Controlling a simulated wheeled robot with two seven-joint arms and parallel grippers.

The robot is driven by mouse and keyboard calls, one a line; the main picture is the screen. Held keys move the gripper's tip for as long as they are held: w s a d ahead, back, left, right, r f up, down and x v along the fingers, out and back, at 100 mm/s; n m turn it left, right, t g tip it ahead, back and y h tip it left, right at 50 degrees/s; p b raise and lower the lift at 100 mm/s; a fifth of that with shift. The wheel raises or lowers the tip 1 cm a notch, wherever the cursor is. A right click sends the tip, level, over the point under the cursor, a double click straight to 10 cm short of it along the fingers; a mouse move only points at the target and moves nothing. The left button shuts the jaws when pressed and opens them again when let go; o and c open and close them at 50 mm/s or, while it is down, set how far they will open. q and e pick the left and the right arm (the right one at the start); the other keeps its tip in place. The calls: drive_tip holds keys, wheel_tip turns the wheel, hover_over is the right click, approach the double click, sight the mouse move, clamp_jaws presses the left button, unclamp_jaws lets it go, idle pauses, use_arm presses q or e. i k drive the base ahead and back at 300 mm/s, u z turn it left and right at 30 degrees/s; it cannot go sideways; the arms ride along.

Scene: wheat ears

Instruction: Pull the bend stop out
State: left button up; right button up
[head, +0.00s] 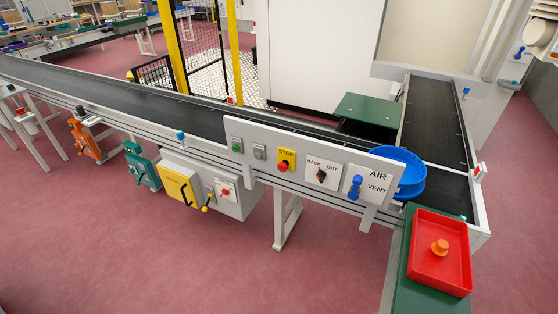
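A white control panel (300,168) stands along the front of the conveyor near its bend. On it, a red stop button (283,167) sits on a yellow plate marked STOP. To its right is a black selector knob (321,175) between the words BACK and OUT. Further right is a blue lever (355,187) beside the words AIR and VENT. A green button (237,146) and a grey button (259,152) are at the panel's left. How far the red button stands out from its plate is too small to tell. Neither of my grippers is in view.
The black conveyor (120,92) runs from the left to a bend at right. A blue round bowl (398,172) is at the bend. A red tray (414,262) with an orange knobbed piece (439,247) is on a green stand. The red floor in front is clear.

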sight(282, 166)
drive_tip(key=k, duration=0.5)
drive_tip(key=z, duration=0.95)
drive_tip(key=i, duration=0.95)
drive_tip(key=u, duration=0.1)
